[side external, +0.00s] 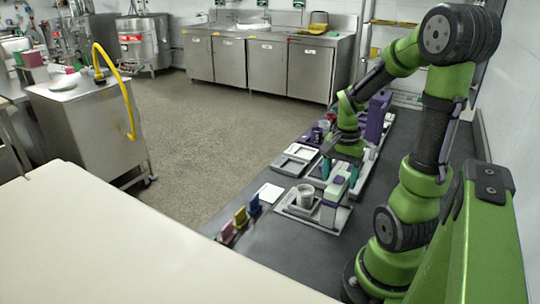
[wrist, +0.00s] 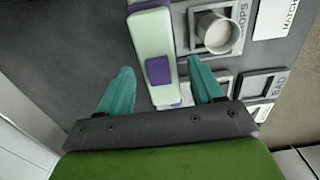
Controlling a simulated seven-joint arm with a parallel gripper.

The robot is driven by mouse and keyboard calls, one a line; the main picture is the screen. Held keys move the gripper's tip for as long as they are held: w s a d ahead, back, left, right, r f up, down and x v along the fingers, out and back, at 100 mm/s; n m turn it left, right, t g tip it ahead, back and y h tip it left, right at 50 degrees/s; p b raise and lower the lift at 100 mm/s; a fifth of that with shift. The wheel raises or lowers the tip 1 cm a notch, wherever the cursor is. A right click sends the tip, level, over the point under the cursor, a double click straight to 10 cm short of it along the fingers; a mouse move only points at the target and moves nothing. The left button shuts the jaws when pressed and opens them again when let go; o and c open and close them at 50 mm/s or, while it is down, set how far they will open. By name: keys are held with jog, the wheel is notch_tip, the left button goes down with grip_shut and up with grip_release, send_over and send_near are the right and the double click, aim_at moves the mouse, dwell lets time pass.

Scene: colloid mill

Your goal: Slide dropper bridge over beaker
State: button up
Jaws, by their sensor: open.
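The dropper bridge is a pale green and purple upright piece (side external: 332,192) on a grey tray, right of the beaker in the side view. In the wrist view the bridge (wrist: 150,40) runs up the middle with a purple block on it. The beaker (side external: 305,194) is whitish and stands upright on the same tray; it also shows in the wrist view (wrist: 212,33), right of the bridge and apart from it. My gripper (side external: 340,172) is open at the bridge. In the wrist view its teal fingers (wrist: 160,68) lie either side of the bridge; contact cannot be told.
The grey tray (side external: 291,209) has a DROPS label. A white card (side external: 268,193) and several coloured blocks (side external: 240,216) lie to the left. Purple items (side external: 376,115) stand behind my gripper. Dark bench (side external: 280,245) in front is clear.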

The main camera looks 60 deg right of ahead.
jog(key=shift+f, duration=0.3)
grip_shut()
jog(key=w, duration=0.9)
jog(key=shift+w, duration=0.35)
jog(key=shift+r, duration=0.1)
jog(key=shift+c, duration=0.7)
grip_release()
jog(key=shift+o, duration=0.7)
jog(key=shift+s, duration=0.1)
